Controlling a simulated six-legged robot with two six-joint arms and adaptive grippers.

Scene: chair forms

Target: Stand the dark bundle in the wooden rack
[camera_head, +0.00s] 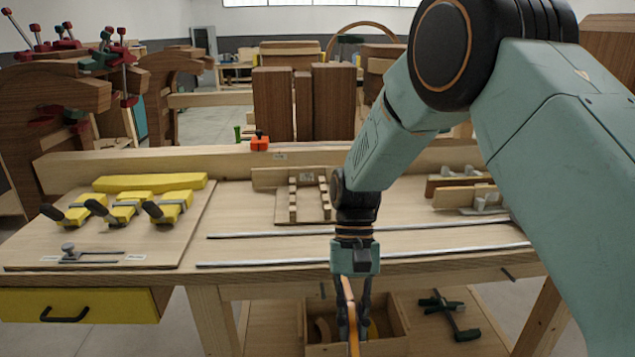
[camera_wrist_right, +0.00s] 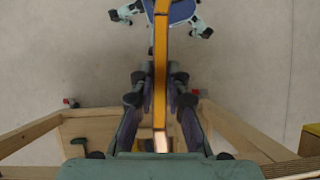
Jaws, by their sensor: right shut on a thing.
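My right gripper (camera_head: 352,325) hangs at the table's front edge, fingers pointing down. It is shut on a long thin strip (camera_head: 349,300) with an orange edge. In the right wrist view the strip (camera_wrist_right: 161,70) runs between the fingers and away beyond them. I cannot tell whether this strip is the dark bundle. A pale wooden piece with notched uprights (camera_head: 293,200), which looks like the wooden rack, stands on the middle of the table. I see nothing standing in its notches. My left gripper is not in view.
The workbench (camera_head: 240,215) carries yellow clamps (camera_head: 125,207) on a board at left, two metal rails (camera_head: 290,262) along the front, and wooden pieces (camera_head: 465,190) at right. An open wooden box (camera_head: 398,325) and a green clamp (camera_head: 445,312) lie below.

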